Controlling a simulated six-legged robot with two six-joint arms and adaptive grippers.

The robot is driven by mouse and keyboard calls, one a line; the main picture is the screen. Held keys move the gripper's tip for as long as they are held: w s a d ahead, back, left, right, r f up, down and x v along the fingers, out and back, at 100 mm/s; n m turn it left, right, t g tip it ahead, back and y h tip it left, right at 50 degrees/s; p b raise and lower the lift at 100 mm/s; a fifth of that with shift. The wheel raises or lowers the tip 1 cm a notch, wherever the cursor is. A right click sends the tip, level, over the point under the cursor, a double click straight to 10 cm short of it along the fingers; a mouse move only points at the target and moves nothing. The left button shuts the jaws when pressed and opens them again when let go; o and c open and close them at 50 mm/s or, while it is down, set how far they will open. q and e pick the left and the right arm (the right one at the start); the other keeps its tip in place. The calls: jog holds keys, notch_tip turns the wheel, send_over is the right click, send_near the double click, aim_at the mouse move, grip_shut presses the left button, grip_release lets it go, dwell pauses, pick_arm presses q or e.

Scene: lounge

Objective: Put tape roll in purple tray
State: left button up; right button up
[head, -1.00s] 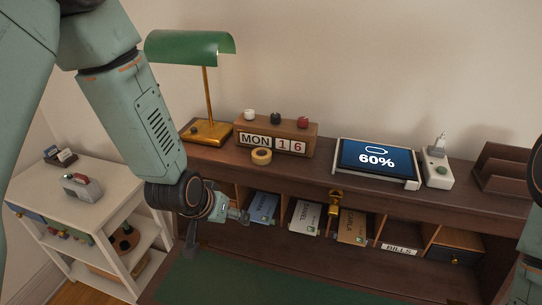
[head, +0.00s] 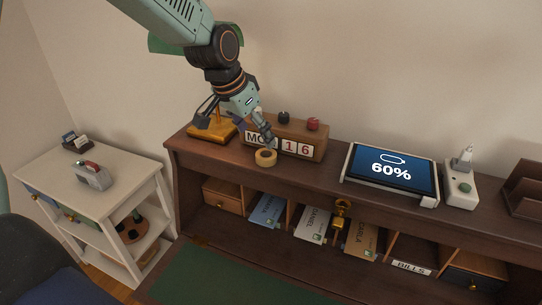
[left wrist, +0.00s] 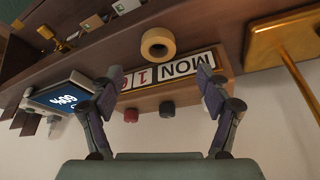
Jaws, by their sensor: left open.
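The tape roll (head: 266,157) is a tan ring lying flat on the desk's upper shelf, in front of the wooden block calendar. It also shows in the left wrist view (left wrist: 158,43), beyond the fingertips and between them. My left gripper (head: 237,128) is open and empty, just above and behind the tape roll, in front of the calendar; it also shows in the left wrist view (left wrist: 160,78). It does not appear to touch the roll. I cannot make out a purple tray in these frames. My right gripper is out of view.
The calendar (head: 314,142) and brass lamp base (head: 212,127) stand close to my left gripper. To the right are a 60% display (head: 391,172), a power strip (head: 461,188) and a dark rack (head: 523,190). A white shelf unit (head: 120,177) stands at left.

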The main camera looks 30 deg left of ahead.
aim_at(265, 155)
pick_arm(q)
jog(key=shift+s+f, duration=0.2)
jog(key=shift+f, duration=0.2)
jog(key=x, duration=0.3)
jog(key=w+x, duration=0.1)
jog(key=x, duration=0.2)
jog(key=shift+w+d+f, duration=0.1)
jog(key=shift+w, duration=0.05)
jog(key=shift+d, duration=0.1)
jog(key=shift+s, duration=0.4)
jog(key=shift+s+r, duration=0.3)
jog(key=shift+c, duration=0.4)
jog(key=shift+w+f, duration=0.25)
jog(key=shift+w, duration=0.15)
jog(key=shift+c, duration=1.4)
jog(key=shift+w+f, duration=0.15)
jog(key=shift+w, duration=0.15)
jog(key=c, duration=0.3)
jog(key=shift+s, duration=0.35)
jog(key=c, duration=0.3)
jog(key=shift+s+r, duration=0.25)
jog(key=shift+r, duration=0.1)
jog(key=shift+c, duration=0.9)
jog(key=shift+w, duration=0.1)
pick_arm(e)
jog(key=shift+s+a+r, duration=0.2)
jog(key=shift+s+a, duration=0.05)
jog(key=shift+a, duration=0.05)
